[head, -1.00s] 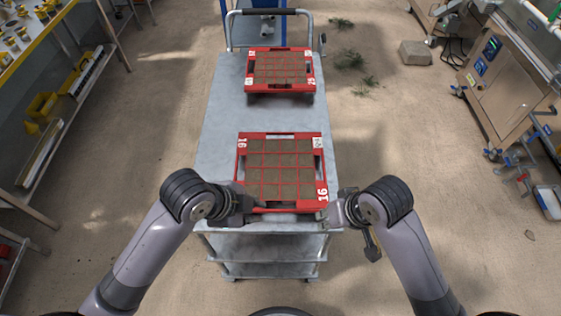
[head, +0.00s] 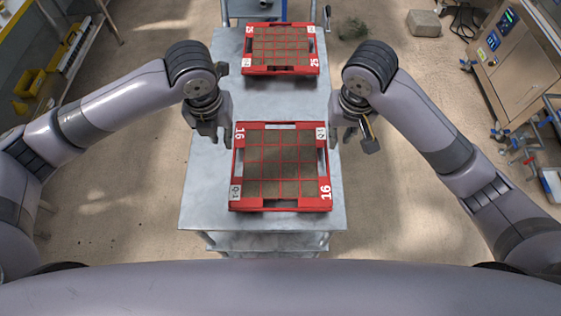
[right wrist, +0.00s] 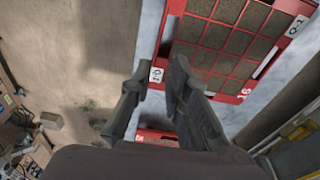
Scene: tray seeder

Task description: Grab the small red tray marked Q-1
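The red tray with Q-1 labels (head: 243,206) lies flat on the near part of a grey cart, its grid filled with brown soil cells. White Q-1 tags and the number 16 mark its corners. My left gripper (head: 209,136) is open and empty beside the tray's far left corner. My right gripper (head: 350,140) is open and empty beside its far right corner. In the right wrist view, the open fingers (right wrist: 160,68) appear close to a Q-1 tag on the tray rim (right wrist: 166,45); contact cannot be told.
A second red tray (head: 280,70) marked 25 sits farther back on the cart top (head: 212,185), with bare cart surface between the trays. A shelf bench (head: 50,60) stands at the left and a metal machine (head: 515,65) at the right. Sandy floor lies on both sides.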

